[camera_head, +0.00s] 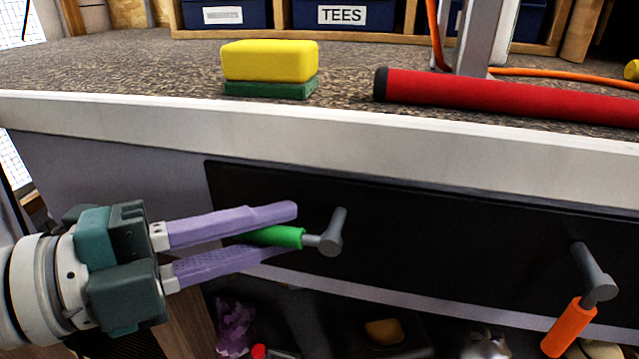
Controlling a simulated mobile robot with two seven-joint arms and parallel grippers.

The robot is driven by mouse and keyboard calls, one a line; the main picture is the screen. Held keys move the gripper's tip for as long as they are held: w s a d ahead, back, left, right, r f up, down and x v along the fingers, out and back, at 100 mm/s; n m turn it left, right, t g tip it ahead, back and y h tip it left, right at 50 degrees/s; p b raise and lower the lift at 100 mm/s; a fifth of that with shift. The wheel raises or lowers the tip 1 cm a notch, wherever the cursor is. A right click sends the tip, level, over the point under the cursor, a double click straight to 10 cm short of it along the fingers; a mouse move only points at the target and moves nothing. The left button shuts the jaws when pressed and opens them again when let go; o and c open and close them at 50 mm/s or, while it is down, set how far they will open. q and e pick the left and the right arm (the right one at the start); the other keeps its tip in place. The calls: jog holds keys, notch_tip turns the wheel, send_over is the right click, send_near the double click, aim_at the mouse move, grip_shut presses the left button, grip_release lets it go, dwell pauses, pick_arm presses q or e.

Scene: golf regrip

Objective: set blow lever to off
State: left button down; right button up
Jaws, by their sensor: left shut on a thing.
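A lever with a green handle (283,237) and grey pivot (331,236) sits on the dark front panel (440,235) below the bench edge. Its handle points left, roughly level. My left gripper (284,230) is shut on the green handle, with one purple finger above it and one below; the fingers hide part of the handle. A second lever with an orange handle (568,327) is on the same panel at right, its handle pointing down and slightly left. I see no label telling which one is the blow lever. My right gripper is not in view.
A yellow and green sponge (270,62) and a red tube (500,96) lie on the speckled bench top. Blue bins, one labelled TEES (335,14), stand behind. The pale bench edge (330,140) juts above the panel. Cluttered items lie below.

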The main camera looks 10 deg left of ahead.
pick_arm(q)
jog(key=d+f+n+t+b, duration=0.1)
jog(key=n+t+b, duration=0.3)
jog(key=n+b, duration=0.1)
jog(key=d+f+n+t+y+b, duration=0.1)
jog(key=d+f+n+t+b, duration=0.1)
jog(key=n+t+b, duration=0.2)
jog(key=d+f+n+t+b, duration=0.1)
jog(key=f+n+t+b, duration=0.1)
jog(key=n+t+b, duration=0.2)
jog(key=shift+s+d+f+n+y+b, duration=0.1)
jog(key=shift+f+n+y+b, duration=0.05)
jog(key=shift+n+b, duration=0.8)
jog(key=shift+d+f+n+y+b, duration=0.1)
jog(key=shift+n+y+b, duration=0.05)
jog(key=shift+n+b, duration=0.75)
jog(key=shift+d+r+n+t+y+b, duration=0.1)
jog(key=shift+d+n+t+y+b, duration=0.15)
jog(key=shift+n+t+y, duration=0.5)
jog(key=shift+d+f+n+t+y+b, duration=0.15)
jog(key=shift+n+t+y+b, duration=0.15)
jog(key=shift+n+y, duration=0.75)
jog(key=shift+d+r+n+t+y+b, duration=0.2)
jog(key=shift+n+t+y, duration=0.4)
jog(key=shift+n, duration=0.55)
jog(key=shift+n+y, duration=0.3)
jog(key=c, duration=0.8)
grip_release()
jog(key=shift+d, duration=0.1)
jog(key=shift+s, duration=0.1)
